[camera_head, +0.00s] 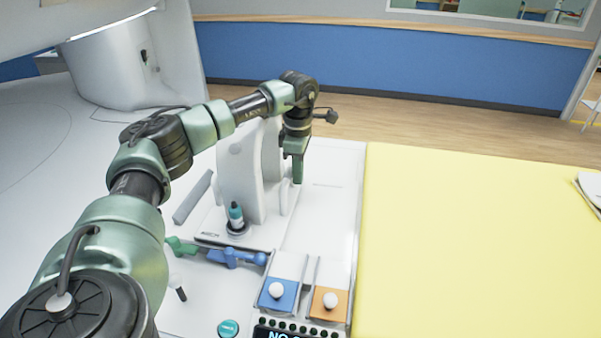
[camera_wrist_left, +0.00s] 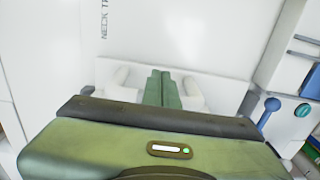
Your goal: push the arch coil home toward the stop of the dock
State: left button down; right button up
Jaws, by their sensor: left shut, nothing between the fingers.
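The arch coil (camera_head: 237,178) is a tall white upright piece in the head view, standing on the white base plate of the dock (camera_head: 262,236). My left gripper (camera_head: 297,176) is shut and empty, pointing down at the right side of the coil. Whether it touches the coil cannot be told. In the left wrist view the green fingers (camera_wrist_left: 163,90) are together, with white rounded parts on both sides. My arm hides the top of the coil in the head view. I cannot make out the stop. My right gripper is not in view.
A teal-capped bottle-like piece (camera_head: 236,214) stands before the coil. A blue lever (camera_head: 237,257) and green lever (camera_head: 181,246) lie nearer. Blue (camera_head: 267,298) and orange (camera_head: 325,313) trays hold white balls. A yellow pad (camera_head: 470,240) lies right; white surface right of the coil is clear.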

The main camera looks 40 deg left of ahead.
pick_arm(q)
jog(key=s+a, duration=0.2)
jog(key=a, duration=0.1)
jog(key=s+a+p, duration=0.1)
jog(key=a, duration=0.1)
jog(key=shift+a, duration=0.15)
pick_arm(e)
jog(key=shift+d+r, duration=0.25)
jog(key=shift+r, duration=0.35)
pick_arm(q)
jog(key=shift+w, duration=0.15)
